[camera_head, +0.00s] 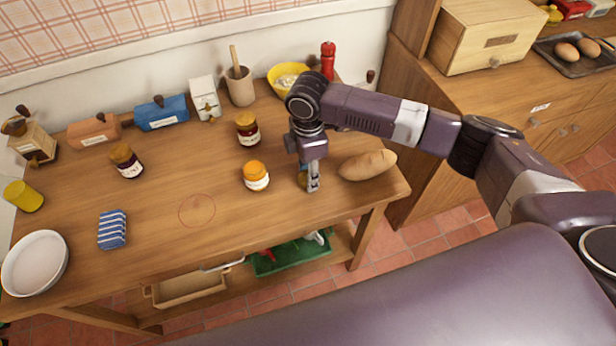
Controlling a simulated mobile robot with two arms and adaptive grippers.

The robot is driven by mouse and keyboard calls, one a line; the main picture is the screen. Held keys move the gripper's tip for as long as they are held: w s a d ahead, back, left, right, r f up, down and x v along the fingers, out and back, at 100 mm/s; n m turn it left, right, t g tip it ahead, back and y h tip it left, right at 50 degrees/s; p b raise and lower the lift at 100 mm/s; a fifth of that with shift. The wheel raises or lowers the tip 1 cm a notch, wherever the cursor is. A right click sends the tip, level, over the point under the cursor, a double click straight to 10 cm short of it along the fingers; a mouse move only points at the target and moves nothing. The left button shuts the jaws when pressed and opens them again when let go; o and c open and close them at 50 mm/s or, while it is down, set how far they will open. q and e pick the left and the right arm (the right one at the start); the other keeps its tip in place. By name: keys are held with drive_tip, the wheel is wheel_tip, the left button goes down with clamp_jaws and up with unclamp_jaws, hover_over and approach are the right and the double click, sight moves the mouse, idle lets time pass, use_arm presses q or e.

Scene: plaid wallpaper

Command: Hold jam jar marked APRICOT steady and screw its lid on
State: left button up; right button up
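An orange jar with a white label (257,182) stands upright on the wooden table; its lettering is too small to read, but its orange contents suggest apricot. Its top looks orange, and I cannot tell whether a lid is on it. My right gripper (313,186) points down just right of this jar, apart from it, low over the table. A small golden-brown round thing (302,180), possibly the lid, shows at the left side of the fingers, partly hidden. I cannot tell whether the fingers hold it. My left gripper is not in view.
A dark red jar (248,131) stands behind the orange jar, and another dark jar (127,162) at left. A bread loaf (367,165) lies right of my gripper. A blue striped cloth (112,229) and white bowl (35,262) are at left. The table's front middle is clear.

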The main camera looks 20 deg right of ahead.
drive_tip(key=shift+r, duration=0.15)
wheel_tip(320, 180, up, 20)
drive_tip(key=b, duration=0.1)
idle(0.6)
